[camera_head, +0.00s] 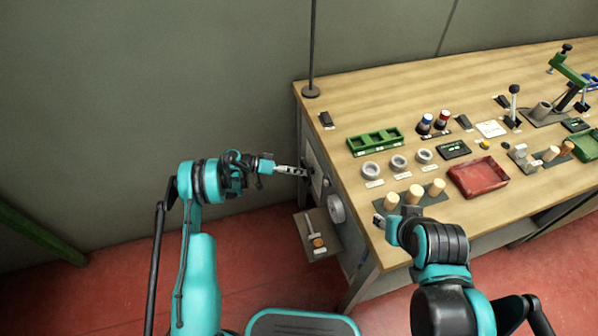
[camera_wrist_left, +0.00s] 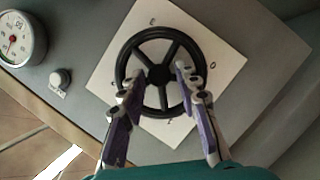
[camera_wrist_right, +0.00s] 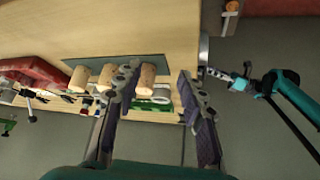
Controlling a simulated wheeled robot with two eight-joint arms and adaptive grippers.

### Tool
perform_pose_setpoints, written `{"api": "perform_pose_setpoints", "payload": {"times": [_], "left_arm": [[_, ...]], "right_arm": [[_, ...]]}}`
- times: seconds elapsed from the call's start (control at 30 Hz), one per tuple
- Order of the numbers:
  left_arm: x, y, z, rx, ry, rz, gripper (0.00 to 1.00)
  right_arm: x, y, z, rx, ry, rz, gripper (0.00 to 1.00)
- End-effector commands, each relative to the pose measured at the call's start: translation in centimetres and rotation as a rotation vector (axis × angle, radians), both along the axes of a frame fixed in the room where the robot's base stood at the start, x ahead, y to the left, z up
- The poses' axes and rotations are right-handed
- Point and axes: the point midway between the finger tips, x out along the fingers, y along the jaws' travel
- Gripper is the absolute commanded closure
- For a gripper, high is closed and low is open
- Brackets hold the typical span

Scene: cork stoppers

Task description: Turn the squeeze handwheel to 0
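The squeeze handwheel (camera_wrist_left: 158,76) is a black spoked wheel on a white square plate (camera_wrist_left: 214,62) with small marks around it, too small to read surely. My left gripper (camera_wrist_left: 156,74) is in front of the wheel, its two fingers apart on either side of the hub, over the spokes and rim. Contact cannot be told. In the head view my left gripper (camera_head: 302,172) reaches the bench's left side panel and largely hides the wheel. My right gripper (camera_wrist_right: 158,72) is open and empty; in the head view it hovers (camera_head: 379,219) near the bench's front left corner.
A round gauge (camera_wrist_left: 16,40) and a small knob (camera_wrist_left: 60,79) sit beside the wheel's plate. A low shelf (camera_head: 327,228) juts out below. The wooden bench (camera_head: 350,92) carries corks (camera_head: 416,194), rings (camera_head: 371,169), a green tray (camera_head: 375,141) and a red tray (camera_head: 478,178).

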Motion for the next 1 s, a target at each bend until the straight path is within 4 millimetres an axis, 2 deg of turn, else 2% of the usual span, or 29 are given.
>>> {"api": "perform_pose_setpoints", "payload": {"times": [0.17,0.5,0.7,1.0], "left_arm": [[0.0,1.0,0.3,-0.001,-0.001,0.002,0.68],[-0.7,7.7,2.1,0.000,0.000,0.003,0.68],[-1.0,10.7,2.9,0.000,0.000,0.001,0.68],[-1.2,11.5,3.1,0.001,0.000,-0.001,0.68]], "right_arm": [[0.0,0.0,0.0,0.000,0.000,0.000,0.60],[0.0,0.0,0.0,0.000,0.000,0.000,0.60],[0.0,0.0,0.0,0.000,0.000,0.000,0.60],[0.0,0.0,0.0,0.000,0.000,0.000,0.60]]}}
